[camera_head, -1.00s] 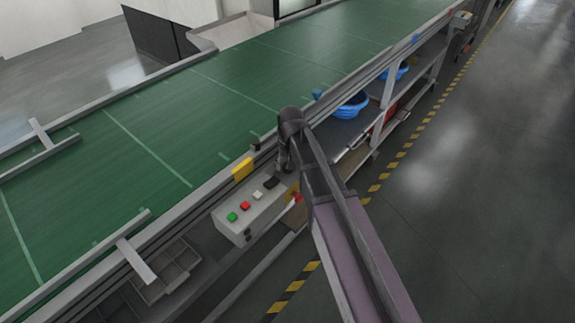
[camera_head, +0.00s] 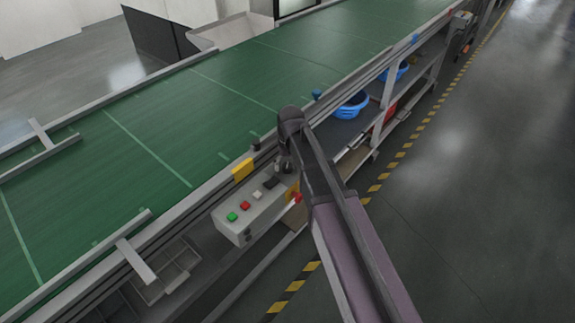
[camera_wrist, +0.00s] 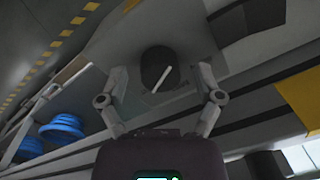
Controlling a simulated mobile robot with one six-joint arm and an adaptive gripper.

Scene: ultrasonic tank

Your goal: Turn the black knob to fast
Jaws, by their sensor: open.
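The black knob (camera_wrist: 157,68) is round with a white pointer line across its face and sits on a grey surface in the wrist view. The line slants up to the right. My gripper (camera_wrist: 162,77) is open, with one finger on each side of the knob and a visible gap to it on both sides. In the head view my gripper (camera_head: 281,173) is small and dark above the right end of the grey control box (camera_head: 241,232). My arm hides part of that end, and I cannot make out the knob's pointer there.
The box carries green (camera_head: 232,216), red (camera_head: 245,205) and white (camera_head: 257,195) buttons, with a red knob-like part (camera_head: 297,197) at its right end. A yellow plate (camera_head: 242,169) is on the green conveyor's (camera_head: 150,135) rail. Blue bins (camera_head: 351,108) stand on shelves beneath.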

